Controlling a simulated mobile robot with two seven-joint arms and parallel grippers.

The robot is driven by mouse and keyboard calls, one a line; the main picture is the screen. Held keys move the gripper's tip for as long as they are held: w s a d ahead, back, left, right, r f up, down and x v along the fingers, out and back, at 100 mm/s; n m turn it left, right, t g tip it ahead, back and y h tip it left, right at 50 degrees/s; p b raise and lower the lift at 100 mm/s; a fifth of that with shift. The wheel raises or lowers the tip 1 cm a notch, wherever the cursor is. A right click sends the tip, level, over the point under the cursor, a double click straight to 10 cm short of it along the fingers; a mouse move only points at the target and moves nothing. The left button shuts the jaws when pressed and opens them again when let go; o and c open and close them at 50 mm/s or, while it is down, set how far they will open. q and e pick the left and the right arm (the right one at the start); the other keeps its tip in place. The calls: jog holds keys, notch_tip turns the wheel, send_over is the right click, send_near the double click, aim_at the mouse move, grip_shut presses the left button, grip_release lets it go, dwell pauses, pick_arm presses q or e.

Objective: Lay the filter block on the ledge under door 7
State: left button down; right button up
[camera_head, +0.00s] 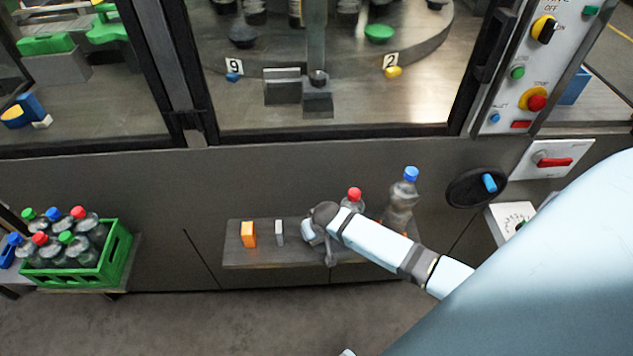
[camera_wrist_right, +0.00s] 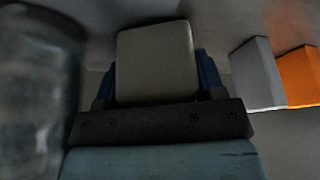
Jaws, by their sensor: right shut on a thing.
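My right gripper (camera_head: 318,232) is low over the dark ledge (camera_head: 300,259) on the front of the machine. In the right wrist view, my right gripper (camera_wrist_right: 157,82) is shut on a pale grey block (camera_wrist_right: 155,52), with a dark blue finger on each side. No marking shows whether this is the filter block. In the head view the held block is mostly hidden by the gripper. A thin grey block (camera_head: 279,232) and an orange block (camera_head: 248,234) stand on the ledge to the left of the gripper. No door number 7 is visible.
A red-capped bottle (camera_head: 353,200) and a blue-capped bottle (camera_head: 402,200) stand on the ledge's right part, close to my right arm. A green crate (camera_head: 112,262) of bottles is at the far left. A black knob (camera_head: 477,188) is on the panel at right.

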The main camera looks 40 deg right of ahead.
jog(key=shift+f, duration=0.1)
jog(key=o, duration=0.6)
jog(key=shift+o, duration=0.2)
jog(key=shift+r, duration=0.2)
jog(key=d+p+v, duration=0.1)
jog(key=v, duration=1)
jog(key=s+a+n+t+y, duration=0.4)
jog(key=s+a+n+t, duration=0.1)
jog(key=s+a, duration=0.7)
jog(key=s+t, duration=0.1)
jog(key=s, duration=0.1)
jog(key=shift+s+a+r, duration=0.15)
jog(key=shift+s+a, duration=0.25)
